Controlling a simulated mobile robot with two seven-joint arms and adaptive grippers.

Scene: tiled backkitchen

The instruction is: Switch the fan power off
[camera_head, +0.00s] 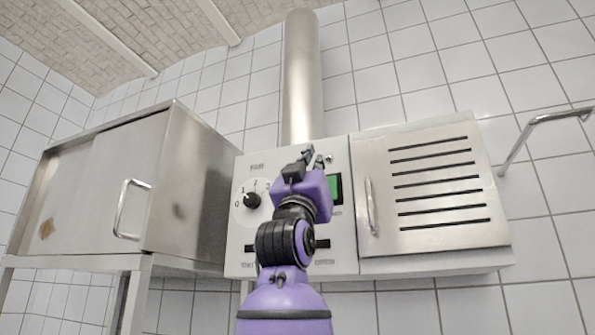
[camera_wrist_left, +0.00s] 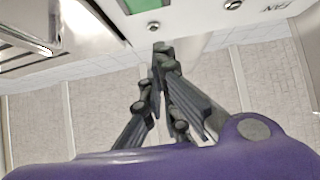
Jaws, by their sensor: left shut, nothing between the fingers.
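The white control panel (camera_head: 240,255) on the wall has a black dial (camera_head: 252,199) with numbers around it and a green display (camera_head: 335,188). A small switch-like fitting (camera_head: 328,159) sits above the display; it also shows in the left wrist view (camera_wrist_left: 152,27). Which fitting is the fan power switch is unclear. My left gripper (camera_head: 308,153) is shut and empty, in front of the panel's upper part, its tips (camera_wrist_left: 161,48) close to the fitting. My arm hides the panel's middle.
A steel cabinet (camera_head: 190,185) with a bar handle stands left of the panel. A slotted steel door (camera_head: 380,160) with a handle (camera_head: 371,207) is on the right. A metal pipe (camera_head: 301,80) rises above. A wall rail (camera_head: 530,130) is at far right.

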